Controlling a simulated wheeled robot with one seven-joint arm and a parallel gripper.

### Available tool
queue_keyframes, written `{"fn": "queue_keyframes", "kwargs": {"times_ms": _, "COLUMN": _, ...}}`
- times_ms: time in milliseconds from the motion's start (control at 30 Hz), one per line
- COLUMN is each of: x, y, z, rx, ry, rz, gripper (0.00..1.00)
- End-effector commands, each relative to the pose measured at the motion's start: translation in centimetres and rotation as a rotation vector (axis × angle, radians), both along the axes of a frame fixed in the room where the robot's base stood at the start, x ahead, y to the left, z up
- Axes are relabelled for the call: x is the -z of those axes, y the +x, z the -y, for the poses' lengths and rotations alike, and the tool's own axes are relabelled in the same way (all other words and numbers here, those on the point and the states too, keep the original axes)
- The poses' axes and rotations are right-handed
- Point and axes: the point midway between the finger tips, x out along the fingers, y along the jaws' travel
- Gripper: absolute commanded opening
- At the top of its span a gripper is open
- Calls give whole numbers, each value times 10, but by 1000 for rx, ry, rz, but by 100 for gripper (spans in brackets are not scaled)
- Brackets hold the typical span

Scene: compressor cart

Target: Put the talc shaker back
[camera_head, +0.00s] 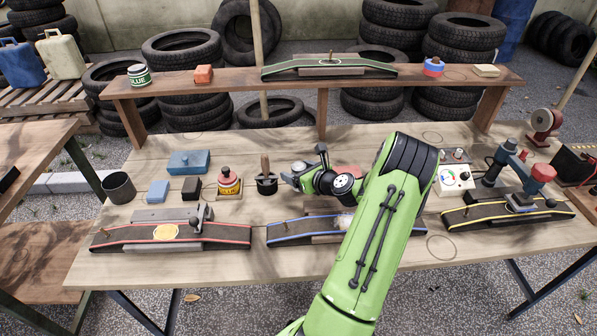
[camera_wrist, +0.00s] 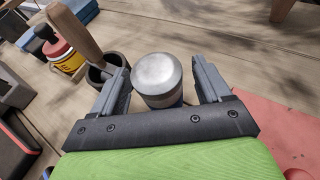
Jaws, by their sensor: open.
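The talc shaker appears to be the round can with a domed grey metal lid and a bluish body in the wrist view (camera_wrist: 157,74). It stands between the two fingers of my gripper (camera_wrist: 160,66), with a visible gap on each side. My gripper is open, reaching over the middle of the bench in the head view (camera_head: 303,178). There the grey lid (camera_head: 298,167) shows beside the fingers; the rest of the can is mostly hidden by my gripper.
A black pot (camera_head: 267,185) with a wooden-handled tool stands just left of my gripper. A red and yellow bottle (camera_head: 229,185) is farther left. Drawn circles mark bare spots on the bench (camera_head: 441,247) and on the raised shelf (camera_head: 455,73). A blue-edged strip (camera_head: 290,231) lies in front.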

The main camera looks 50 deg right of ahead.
Motion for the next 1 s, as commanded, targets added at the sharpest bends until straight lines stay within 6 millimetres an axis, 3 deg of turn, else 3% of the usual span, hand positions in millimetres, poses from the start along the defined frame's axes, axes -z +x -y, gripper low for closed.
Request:
{"fn": "queue_keyframes", "kwargs": {"times_ms": 167, "x": -5, "y": -4, "z": 0, "rx": 2, "ry": 0, "rz": -1, "gripper": 77}}
{"fn": "queue_keyframes", "kwargs": {"times_ms": 500, "x": -39, "y": -79, "z": -20, "rx": 5, "ry": 2, "rz": 0, "gripper": 77}}
{"fn": "queue_keyframes", "kwargs": {"times_ms": 667, "x": -48, "y": -102, "z": -27, "rx": 4, "ry": 1, "rz": -1, "gripper": 77}}
{"fn": "queue_keyframes", "kwargs": {"times_ms": 900, "x": -50, "y": -107, "z": -30, "rx": -4, "ry": -2, "rz": -1, "gripper": 77}}
{"fn": "queue_keyframes", "kwargs": {"times_ms": 1000, "x": -56, "y": -91, "z": -45, "rx": -97, "ry": -71, "rz": -51, "gripper": 77}}
